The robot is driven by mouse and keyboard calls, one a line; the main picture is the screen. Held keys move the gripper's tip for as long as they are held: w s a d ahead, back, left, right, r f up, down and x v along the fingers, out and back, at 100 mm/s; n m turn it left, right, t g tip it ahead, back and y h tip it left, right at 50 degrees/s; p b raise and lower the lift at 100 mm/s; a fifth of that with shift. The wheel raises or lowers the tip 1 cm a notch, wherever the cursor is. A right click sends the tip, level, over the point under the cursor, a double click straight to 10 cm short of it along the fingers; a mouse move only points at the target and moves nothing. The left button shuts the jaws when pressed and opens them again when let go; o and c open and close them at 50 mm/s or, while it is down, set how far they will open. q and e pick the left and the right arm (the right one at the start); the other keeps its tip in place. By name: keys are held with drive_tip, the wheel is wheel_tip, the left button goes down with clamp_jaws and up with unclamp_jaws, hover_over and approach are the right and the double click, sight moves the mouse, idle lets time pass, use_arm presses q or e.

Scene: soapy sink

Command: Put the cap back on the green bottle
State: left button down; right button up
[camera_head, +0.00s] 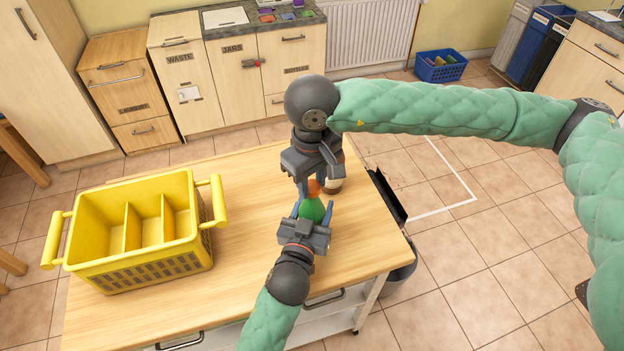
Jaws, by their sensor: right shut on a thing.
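The green bottle (312,210) is on the wooden table, near its right end. My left gripper (313,207), reaching in from the bottom of the view, has its fingers closed on both sides of the bottle. My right gripper (313,182) points down just above and behind the bottle. It is shut on a small orange piece, which looks like the cap (313,188). The cap is at the bottle's top; whether the two touch is hidden by the fingers.
A yellow crate (140,262) with compartments and two side handles stands on the left of the table (245,180). A brown and white jar (333,184) stands close behind my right gripper. The table between crate and bottle is clear.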

drive_tip(key=m, duration=1.6)
drive_tip(key=shift+m, duration=0.3)
drive_tip(key=m, duration=0.9)
drive_tip(key=shift+m, duration=0.3)
drive_tip(key=m, duration=1)
drive_tip(key=shift+f, duration=0.1)
drive_tip(key=m, duration=0.4)
drive_tip(key=o, duration=1.2)
